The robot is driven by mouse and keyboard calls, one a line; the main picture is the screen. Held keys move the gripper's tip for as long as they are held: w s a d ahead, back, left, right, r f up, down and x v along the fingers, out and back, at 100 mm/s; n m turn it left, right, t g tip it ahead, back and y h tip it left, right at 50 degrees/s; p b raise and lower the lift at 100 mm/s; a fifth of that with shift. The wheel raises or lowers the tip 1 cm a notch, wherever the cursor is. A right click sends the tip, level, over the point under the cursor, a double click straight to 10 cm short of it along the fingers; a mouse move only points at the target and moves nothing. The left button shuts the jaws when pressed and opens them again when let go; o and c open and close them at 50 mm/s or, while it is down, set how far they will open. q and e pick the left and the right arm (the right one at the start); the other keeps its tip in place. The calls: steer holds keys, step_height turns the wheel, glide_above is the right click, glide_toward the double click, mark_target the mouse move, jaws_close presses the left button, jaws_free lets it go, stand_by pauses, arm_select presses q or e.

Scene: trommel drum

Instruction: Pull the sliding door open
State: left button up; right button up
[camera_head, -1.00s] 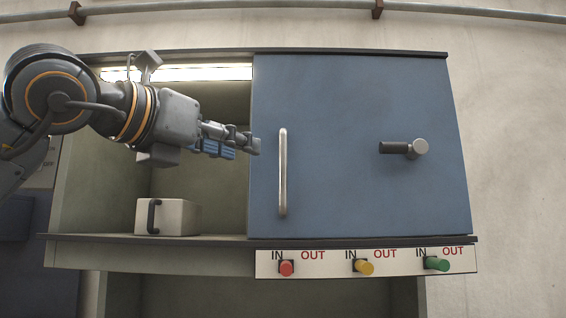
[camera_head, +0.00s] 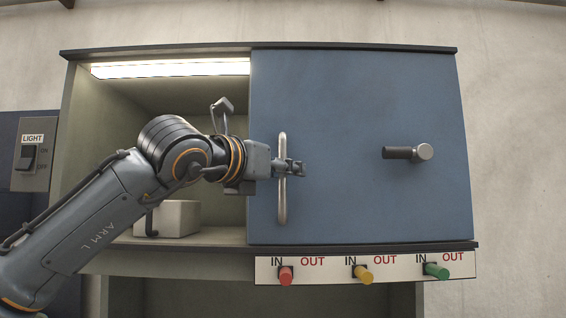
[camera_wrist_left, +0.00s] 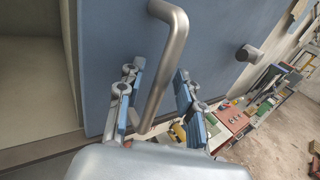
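The sliding door (camera_head: 360,110) is a flat blue panel over the right part of the cabinet; the left part stands open. A vertical metal bar handle (camera_head: 282,208) is fixed near the door's left edge. My left gripper (camera_head: 298,168) is at the middle of this handle. In the left wrist view, the handle (camera_wrist_left: 169,60) passes between the two blue-padded fingers of my left gripper (camera_wrist_left: 157,76). The fingers are apart, with gaps to the bar on both sides. My right gripper is not in view.
A dark peg with a round metal end (camera_head: 424,152) sticks out from the door's right half. Red (camera_head: 286,275), yellow (camera_head: 363,274) and green (camera_head: 437,271) knobs project below. A pale box (camera_head: 178,218) sits inside the open left bay. A light switch (camera_head: 28,158) is far left.

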arm_select(q)
steer(key=shift+c, duration=0.2)
jaws_close()
